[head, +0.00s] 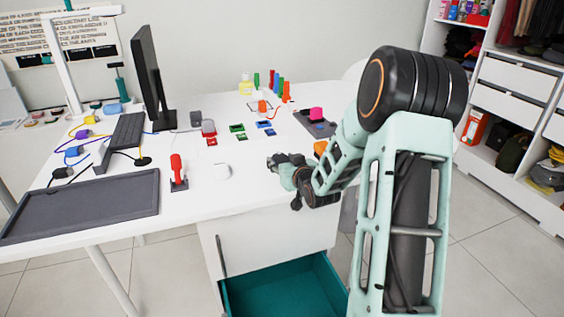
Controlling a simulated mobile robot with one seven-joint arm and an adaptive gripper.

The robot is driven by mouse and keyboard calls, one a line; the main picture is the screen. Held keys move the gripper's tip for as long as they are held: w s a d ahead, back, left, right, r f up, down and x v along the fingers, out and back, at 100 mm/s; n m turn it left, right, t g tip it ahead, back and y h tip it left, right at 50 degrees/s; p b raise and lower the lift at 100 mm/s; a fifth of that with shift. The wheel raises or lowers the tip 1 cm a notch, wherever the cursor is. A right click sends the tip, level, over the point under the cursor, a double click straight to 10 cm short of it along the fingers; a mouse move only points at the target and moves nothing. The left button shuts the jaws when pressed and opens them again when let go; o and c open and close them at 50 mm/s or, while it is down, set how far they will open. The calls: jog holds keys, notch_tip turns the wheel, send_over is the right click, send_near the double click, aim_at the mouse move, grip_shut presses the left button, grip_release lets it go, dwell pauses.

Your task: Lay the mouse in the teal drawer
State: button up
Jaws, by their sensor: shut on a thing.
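The teal drawer (282,290) stands pulled open below the white table, at the bottom of the view. My gripper (280,180) is by the table's front edge, above and behind the open drawer. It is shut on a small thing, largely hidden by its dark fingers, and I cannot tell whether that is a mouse. A small black, mouse-like thing (142,161) lies farther left near the keyboard.
A grey tray (82,205), a keyboard (127,130) and a monitor (152,75) take the table's left. Colored blocks and a pink item (316,114) lie behind. The visible drawer floor looks clear.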

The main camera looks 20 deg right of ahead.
jog(key=shift+f, duration=0.2)
jog(key=o, duration=1.2)
jog(key=shift+c, duration=0.2)
jog(key=shift+r+p, duration=0.15)
jog(key=shift+p, duration=0.25)
